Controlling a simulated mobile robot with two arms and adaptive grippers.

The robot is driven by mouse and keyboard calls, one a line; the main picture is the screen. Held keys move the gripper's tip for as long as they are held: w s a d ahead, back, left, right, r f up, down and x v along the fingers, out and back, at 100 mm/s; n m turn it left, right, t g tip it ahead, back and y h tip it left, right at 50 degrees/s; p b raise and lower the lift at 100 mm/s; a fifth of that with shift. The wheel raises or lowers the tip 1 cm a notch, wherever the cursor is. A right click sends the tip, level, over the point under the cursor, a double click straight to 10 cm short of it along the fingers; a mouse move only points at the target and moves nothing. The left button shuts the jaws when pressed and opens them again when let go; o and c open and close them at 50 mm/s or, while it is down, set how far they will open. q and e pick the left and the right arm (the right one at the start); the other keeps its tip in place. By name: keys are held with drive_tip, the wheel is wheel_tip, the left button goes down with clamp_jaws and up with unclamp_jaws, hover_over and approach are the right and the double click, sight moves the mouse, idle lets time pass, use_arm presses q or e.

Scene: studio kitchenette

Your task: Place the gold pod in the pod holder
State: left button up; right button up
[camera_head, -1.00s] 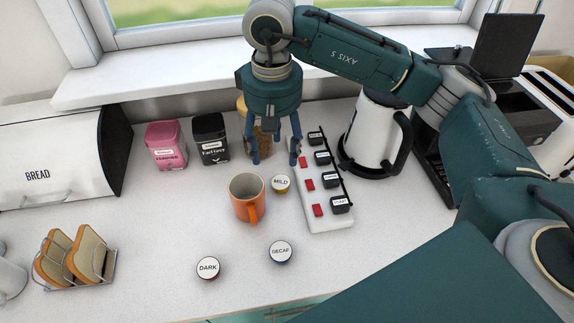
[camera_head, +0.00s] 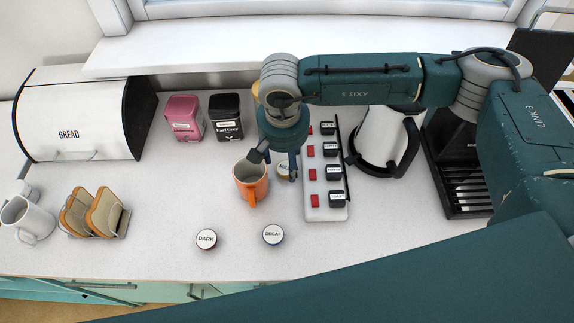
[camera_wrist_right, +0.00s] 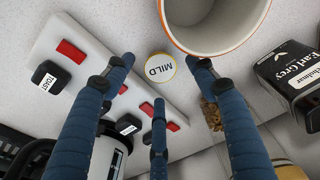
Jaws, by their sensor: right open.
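The gold-rimmed pod marked MILD (camera_head: 284,168) lies on the white counter just right of the orange mug (camera_head: 251,188), partly hidden by my fingers. I cannot make out a pod holder in these views. My left gripper is not in view.
A white switch strip (camera_head: 326,212) with red switches lies right of the pod. A DARK pod (camera_head: 206,239) and a DECAF pod (camera_head: 273,235) lie nearer the front edge. A kettle (camera_head: 378,140) and a black machine (camera_head: 465,185) stand right. The counter's front middle-left is clear.

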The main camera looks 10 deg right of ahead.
sight(286, 167)
wheel_tip(286, 167, down, 3)
drive_tip(key=shift+w+f+p, duration=0.1)
drive_tip(key=shift+w+p, duration=0.05)
drive_tip(key=shift+p, duration=0.6)
drive_tip(key=shift+f, duration=0.2)
drive_tip(key=shift+w+d, duration=0.1)
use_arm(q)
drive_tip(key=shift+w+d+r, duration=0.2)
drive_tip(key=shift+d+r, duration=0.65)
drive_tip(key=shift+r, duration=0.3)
use_arm(e)
drive_tip(key=c, duration=0.8)
drive_tip(key=shift+c, duration=0.5)
